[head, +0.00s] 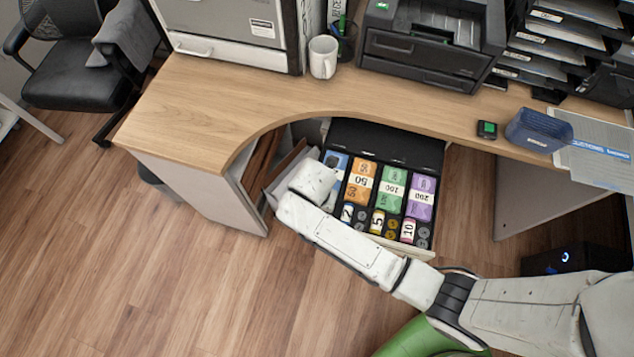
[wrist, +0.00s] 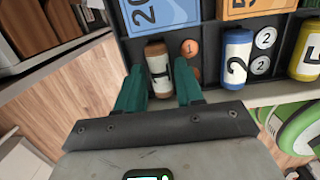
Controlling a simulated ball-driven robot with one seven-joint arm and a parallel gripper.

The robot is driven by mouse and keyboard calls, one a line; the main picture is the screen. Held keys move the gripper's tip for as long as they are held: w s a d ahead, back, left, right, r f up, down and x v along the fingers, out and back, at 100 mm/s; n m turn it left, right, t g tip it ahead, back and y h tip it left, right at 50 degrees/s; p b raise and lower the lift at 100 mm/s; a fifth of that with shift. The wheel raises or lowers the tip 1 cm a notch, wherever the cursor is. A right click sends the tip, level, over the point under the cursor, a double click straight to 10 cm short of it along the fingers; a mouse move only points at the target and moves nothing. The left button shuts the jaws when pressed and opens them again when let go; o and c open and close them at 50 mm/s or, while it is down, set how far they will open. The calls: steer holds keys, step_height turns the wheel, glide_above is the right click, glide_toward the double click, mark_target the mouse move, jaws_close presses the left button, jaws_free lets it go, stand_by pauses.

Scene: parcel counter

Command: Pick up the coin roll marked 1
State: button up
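The coin roll marked 1 (wrist: 158,52), brown with a white label, lies in a front compartment of the open cash drawer (head: 390,138). My gripper (wrist: 159,72) is open in the wrist view, one teal finger on each side of the roll's near part, with small gaps showing. Whether the fingers reach down beside it or stay above it, I cannot tell. In the head view my arm's white end (head: 312,182) covers the drawer's front left corner and hides this roll and the fingers.
Copper coins (wrist: 190,48) lie right of the roll, then a blue roll marked 2 (wrist: 236,58) and a yellow roll marked 5 (head: 377,221). Banknote stacks (head: 393,189) lie behind. The desk (head: 230,98) edge curves above the drawer.

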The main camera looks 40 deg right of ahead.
steer(key=shift+c, duration=0.4)
jaws_close()
stand_by(0.4)
